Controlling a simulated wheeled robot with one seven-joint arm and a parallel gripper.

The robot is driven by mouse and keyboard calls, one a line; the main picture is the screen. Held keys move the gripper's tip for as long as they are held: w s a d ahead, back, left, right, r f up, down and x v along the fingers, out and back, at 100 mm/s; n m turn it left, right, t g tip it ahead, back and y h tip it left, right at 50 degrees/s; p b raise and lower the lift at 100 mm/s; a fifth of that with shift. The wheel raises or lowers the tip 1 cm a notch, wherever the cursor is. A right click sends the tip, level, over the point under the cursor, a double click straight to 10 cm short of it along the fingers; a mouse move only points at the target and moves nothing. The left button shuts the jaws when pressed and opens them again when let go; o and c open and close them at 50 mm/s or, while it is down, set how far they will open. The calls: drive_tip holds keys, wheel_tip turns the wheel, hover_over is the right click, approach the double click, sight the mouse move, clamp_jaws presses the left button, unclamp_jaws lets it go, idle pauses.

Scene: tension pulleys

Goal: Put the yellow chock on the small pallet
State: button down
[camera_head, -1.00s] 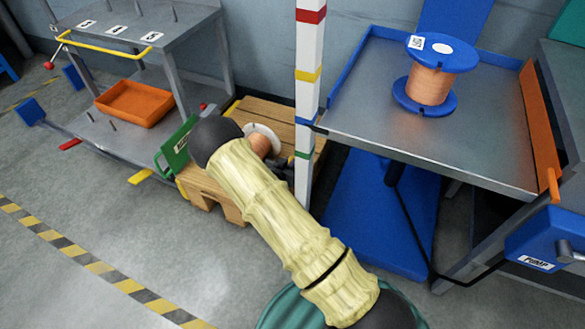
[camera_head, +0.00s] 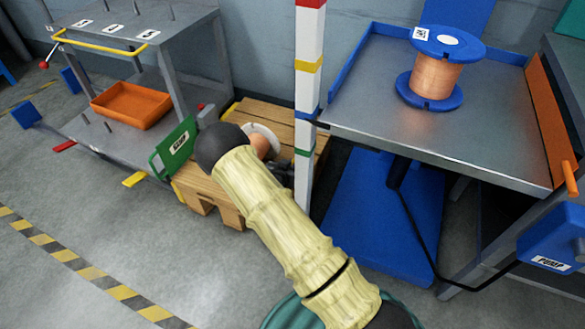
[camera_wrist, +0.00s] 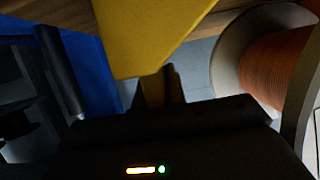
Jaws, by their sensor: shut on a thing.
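The yellow chock (camera_wrist: 150,30) fills the top middle of the wrist view, held at my gripper (camera_wrist: 160,92). In the head view my gripper (camera_head: 281,174) is a dark shape beside the white post, low over the pallet's right part; the chock is hidden there behind my arm. The small wooden pallet (camera_head: 282,110) lies on the floor between the grey shelf and the blue-edged table. Wood also shows at the top of the wrist view. I cannot tell whether the chock touches the pallet.
A copper spool with pale flanges (camera_head: 262,141) stands on the pallet, close right of the chock in the wrist view (camera_wrist: 275,60). The striped post (camera_head: 309,80) rises at the pallet's right. A green labelled plate (camera_head: 176,147) stands at its left. A blue spool (camera_head: 438,72) is on the table.

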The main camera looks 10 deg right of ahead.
drive_tip(key=shift+r, duration=0.1)
drive_tip(key=shift+d, duration=0.1)
drive_tip(key=c, duration=1.5)
unclamp_jaws()
drive_tip(key=shift+o, duration=0.2)
drive_tip(key=shift+s+r, duration=0.1)
drive_tip(key=shift+s, duration=0.05)
drive_tip(key=p+v, duration=0.7)
drive_tip(key=v, duration=0.4)
drive_tip(key=shift+s+a, duration=0.3)
drive_tip(key=shift+a, duration=0.05)
